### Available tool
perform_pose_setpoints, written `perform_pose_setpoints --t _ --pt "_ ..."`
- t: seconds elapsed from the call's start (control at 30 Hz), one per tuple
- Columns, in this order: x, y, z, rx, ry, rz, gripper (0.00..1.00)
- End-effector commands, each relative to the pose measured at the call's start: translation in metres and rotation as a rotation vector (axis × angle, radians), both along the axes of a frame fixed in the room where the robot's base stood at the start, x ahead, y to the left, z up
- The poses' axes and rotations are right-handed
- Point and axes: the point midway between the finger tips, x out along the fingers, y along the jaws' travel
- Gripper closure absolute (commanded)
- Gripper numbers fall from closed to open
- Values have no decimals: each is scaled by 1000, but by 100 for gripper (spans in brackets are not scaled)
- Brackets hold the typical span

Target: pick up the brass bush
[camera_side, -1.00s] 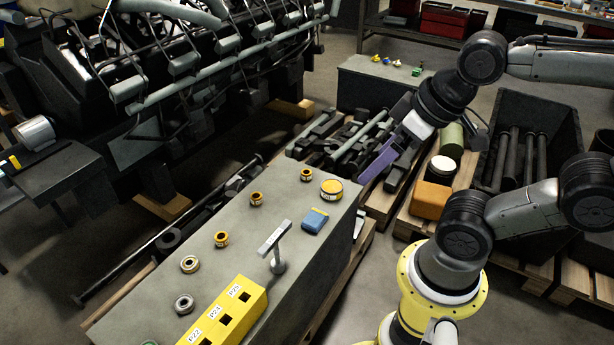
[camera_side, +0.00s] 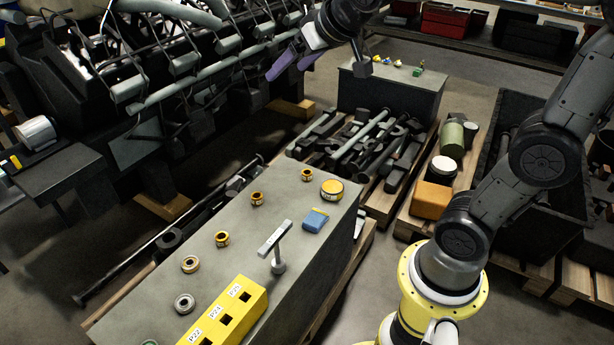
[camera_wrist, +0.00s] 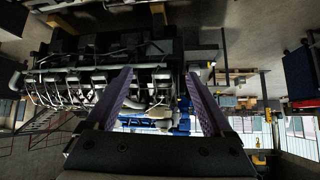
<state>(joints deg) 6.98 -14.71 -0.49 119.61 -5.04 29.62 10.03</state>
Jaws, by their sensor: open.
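Several ring-shaped bushes stand in a row on the grey bench (camera_side: 245,283). Three are brass-yellow: one at the far end (camera_side: 307,175), one nearer (camera_side: 256,199) and one in the middle (camera_side: 222,239). I cannot tell for sure which one the task calls the brass bush. Two duller rings, one pale (camera_side: 190,264) and one silver (camera_side: 184,303), stand closer to the front. My gripper (camera_side: 283,66) has purple fingers and is raised well beyond the bench, near the engine. It is open and empty; the wrist view (camera_wrist: 162,95) shows the fingers apart, and no bush.
A round yellow tin (camera_side: 332,189), a blue box (camera_side: 315,220), an upright T-shaped metal piece (camera_side: 277,248) and a yellow numbered block (camera_side: 228,312) share the bench. The large engine (camera_side: 160,75) stands to the left. Dark metal parts (camera_side: 355,145) lie on a pallet behind.

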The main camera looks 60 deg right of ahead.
Motion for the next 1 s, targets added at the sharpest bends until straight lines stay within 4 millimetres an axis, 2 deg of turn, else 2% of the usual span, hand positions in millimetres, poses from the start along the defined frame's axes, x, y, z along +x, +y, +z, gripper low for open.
perform_pose_setpoints --t 0.03,0.1,0.27,0.37,0.5,0.6,0.73,0.9,1.0 --pt "24 -13 -7 1 9 -27 14" --pt "52 -30 -16 4 10 -58 14" --pt "109 -74 -50 10 26 -128 14" --pt "139 -104 -82 16 45 -169 14" --pt "171 -149 -138 28 83 -229 14" --pt "184 -181 -186 40 120 -271 14" --pt "187 -222 -259 61 184 -324 14" --pt "166 -259 -351 98 293 -386 14" --pt "148 -270 -390 121 347 -413 14"
